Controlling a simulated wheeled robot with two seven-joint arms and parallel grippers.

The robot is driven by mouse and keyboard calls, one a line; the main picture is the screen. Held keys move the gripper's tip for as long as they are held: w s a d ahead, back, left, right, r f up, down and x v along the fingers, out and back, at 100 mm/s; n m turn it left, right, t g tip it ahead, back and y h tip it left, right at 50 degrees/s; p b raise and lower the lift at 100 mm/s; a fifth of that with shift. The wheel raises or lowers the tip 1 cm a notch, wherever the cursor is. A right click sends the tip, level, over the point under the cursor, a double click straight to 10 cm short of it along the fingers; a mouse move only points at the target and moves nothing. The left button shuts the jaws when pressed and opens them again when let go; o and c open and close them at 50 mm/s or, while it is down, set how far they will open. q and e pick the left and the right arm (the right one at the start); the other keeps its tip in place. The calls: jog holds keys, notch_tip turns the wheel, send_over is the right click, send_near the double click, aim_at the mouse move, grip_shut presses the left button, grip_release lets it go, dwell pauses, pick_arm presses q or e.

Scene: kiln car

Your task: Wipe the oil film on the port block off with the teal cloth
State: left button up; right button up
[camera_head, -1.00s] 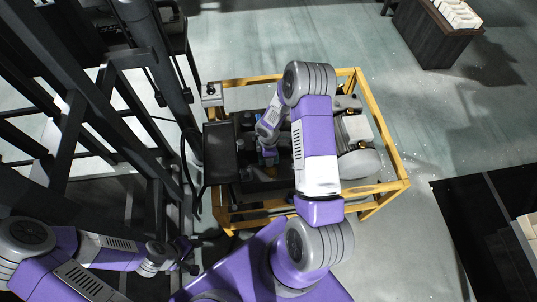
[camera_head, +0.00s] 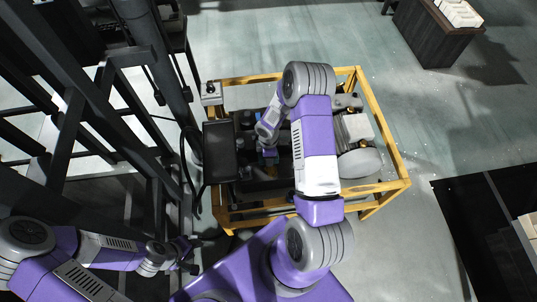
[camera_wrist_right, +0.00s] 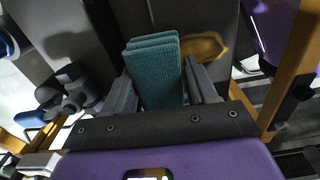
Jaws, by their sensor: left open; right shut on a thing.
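The teal cloth (camera_wrist_right: 152,72) is a folded, ribbed pad in the right wrist view. My right gripper (camera_wrist_right: 163,82) is shut on it, with a dark finger on each side. The port block (camera_wrist_right: 190,18) is a dark grey surface beyond the cloth. The oil film (camera_wrist_right: 204,46) is a glossy amber patch on it, just right of the cloth and partly hidden by the gripper. I cannot tell whether the cloth touches the block. In the head view my right arm hides most of this area. My left gripper (camera_head: 190,256) is open and empty at the lower left.
A yellow frame (camera_head: 385,135) surrounds the machinery, and one of its bars stands close to my right gripper. A dark box (camera_head: 219,152) sits at the frame's left side. Dark metal racking (camera_head: 75,130) rises at the left.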

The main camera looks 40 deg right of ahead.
aim_at(270, 170)
jog(key=shift+f, duration=0.35)
dwell(0.3)
jog(key=shift+s+a+f+b, duration=0.1)
jog(key=shift+s+a+b, duration=0.35)
jog(key=shift+s+b, duration=0.25)
jog(key=shift+s+a+b, duration=0.4)
jog(key=shift+s+b, duration=0.1)
jog(key=shift+s, duration=0.3)
jog(key=shift+s+a+b, duration=0.25)
jog(key=shift+s+b, duration=0.05)
jog(key=shift+s, duration=0.25)
